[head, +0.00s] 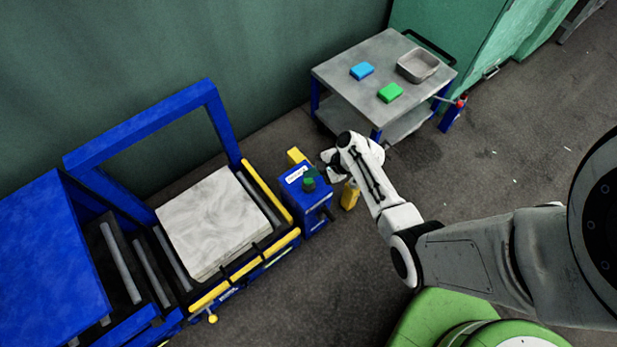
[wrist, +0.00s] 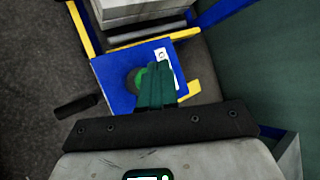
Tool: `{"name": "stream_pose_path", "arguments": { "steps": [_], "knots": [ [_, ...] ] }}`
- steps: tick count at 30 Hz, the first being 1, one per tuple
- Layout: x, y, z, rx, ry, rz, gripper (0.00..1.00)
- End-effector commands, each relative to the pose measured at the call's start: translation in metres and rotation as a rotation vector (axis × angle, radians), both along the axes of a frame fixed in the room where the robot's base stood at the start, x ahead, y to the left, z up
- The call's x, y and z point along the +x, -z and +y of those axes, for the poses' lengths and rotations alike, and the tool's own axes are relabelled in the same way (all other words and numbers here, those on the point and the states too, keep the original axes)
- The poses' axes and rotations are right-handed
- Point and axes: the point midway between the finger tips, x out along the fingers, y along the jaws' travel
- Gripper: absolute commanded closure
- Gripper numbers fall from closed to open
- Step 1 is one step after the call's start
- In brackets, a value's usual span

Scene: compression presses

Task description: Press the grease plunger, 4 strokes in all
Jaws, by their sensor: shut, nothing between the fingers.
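The grease plunger (head: 308,184) is a green knob on a dark collar. It stands on top of a blue box (head: 298,207) with a white label, beside the press conveyor. In the wrist view the green plunger (wrist: 138,77) shows beside and partly behind my fingers, on the blue box (wrist: 115,82). My gripper (wrist: 154,68) is shut, its teal fingers together and empty, pointing toward the box top. In the head view my gripper (head: 326,172) is just right of and above the plunger. I cannot tell whether the fingertips touch it.
A blue press frame with yellow rails (head: 225,284) and a pale bale (head: 212,222) stands left of the box. A dark handle (head: 329,213) sticks out of the box. A grey cart (head: 340,68) with blue and green blocks and a tray stands behind. Floor to the right is open.

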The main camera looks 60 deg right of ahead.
Motion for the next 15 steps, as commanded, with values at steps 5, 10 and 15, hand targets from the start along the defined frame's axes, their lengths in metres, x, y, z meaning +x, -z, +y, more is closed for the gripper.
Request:
{"name": "stream_pose_path", "arguments": {
  "steps": [5, 10, 15],
  "knots": [
    [0.000, -0.022, 0.000, -0.001, -0.001, 0.000, 1.00],
    [0.000, -0.037, 0.000, -0.001, -0.001, 0.001, 1.00],
    [0.000, -0.041, 0.000, 0.000, -0.001, 0.001, 1.00]
  ]
}}
